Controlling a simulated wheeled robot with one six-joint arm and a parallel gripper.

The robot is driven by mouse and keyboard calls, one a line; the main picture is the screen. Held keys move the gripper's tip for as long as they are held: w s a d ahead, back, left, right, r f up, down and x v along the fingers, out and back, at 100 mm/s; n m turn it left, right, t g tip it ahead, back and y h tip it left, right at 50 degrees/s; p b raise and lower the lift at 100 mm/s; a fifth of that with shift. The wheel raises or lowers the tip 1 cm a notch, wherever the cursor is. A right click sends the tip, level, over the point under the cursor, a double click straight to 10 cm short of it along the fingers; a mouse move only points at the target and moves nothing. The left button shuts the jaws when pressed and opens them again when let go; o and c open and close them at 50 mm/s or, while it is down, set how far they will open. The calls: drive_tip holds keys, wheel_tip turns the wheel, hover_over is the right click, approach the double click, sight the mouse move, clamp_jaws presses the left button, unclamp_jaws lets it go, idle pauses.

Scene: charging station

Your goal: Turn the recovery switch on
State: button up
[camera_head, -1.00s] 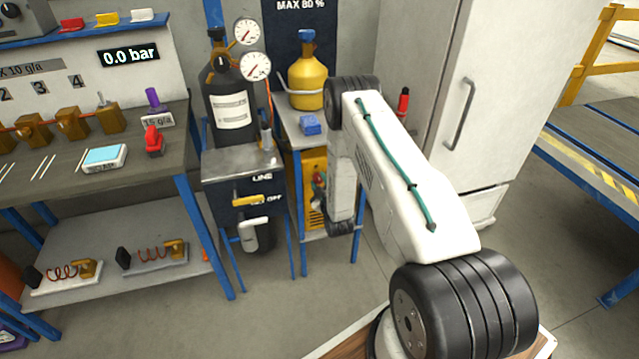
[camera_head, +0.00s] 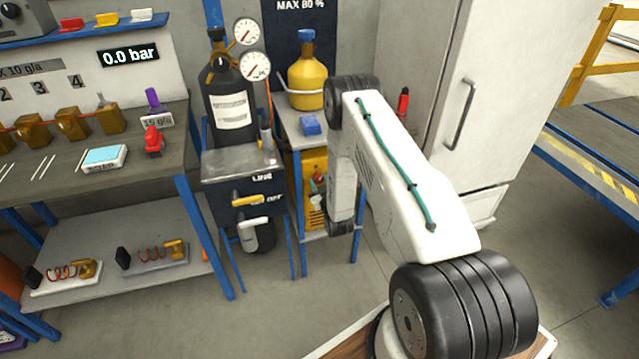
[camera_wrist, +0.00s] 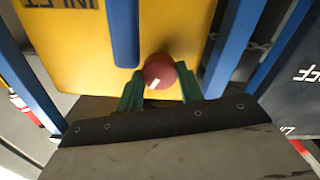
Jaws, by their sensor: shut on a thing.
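A yellow unit (camera_head: 314,166) stands under the small blue-legged table, partly hidden by my arm. In the wrist view the unit's yellow face (camera_wrist: 70,65) fills the upper middle, with upside-down lettering. A red ball knob (camera_wrist: 159,71) in front of it sits between the green fingers of my gripper (camera_wrist: 159,88). The fingers are shut on the knob's sides. I take the knob to be the recovery switch; its on or off marking is not visible. In the head view my gripper (camera_head: 318,188) is small and mostly hidden beside my forearm.
Blue table legs (camera_wrist: 232,45) stand close beside the fingers. Left of the unit is a dark box (camera_head: 228,205) with yellow and white levers, under a black cylinder (camera_head: 230,105) with gauges. A yellow bottle (camera_head: 307,85) and blue block (camera_head: 311,124) sit on the table above.

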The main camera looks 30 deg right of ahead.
drive_tip(key=m, duration=0.4)
drive_tip(key=shift+d+m, duration=0.1)
drive_tip(key=shift+m, duration=0.2)
idle(0.3)
drive_tip(key=o, duration=1)
drive_tip(key=v, duration=0.8)
drive_tip(key=shift+r, duration=0.1)
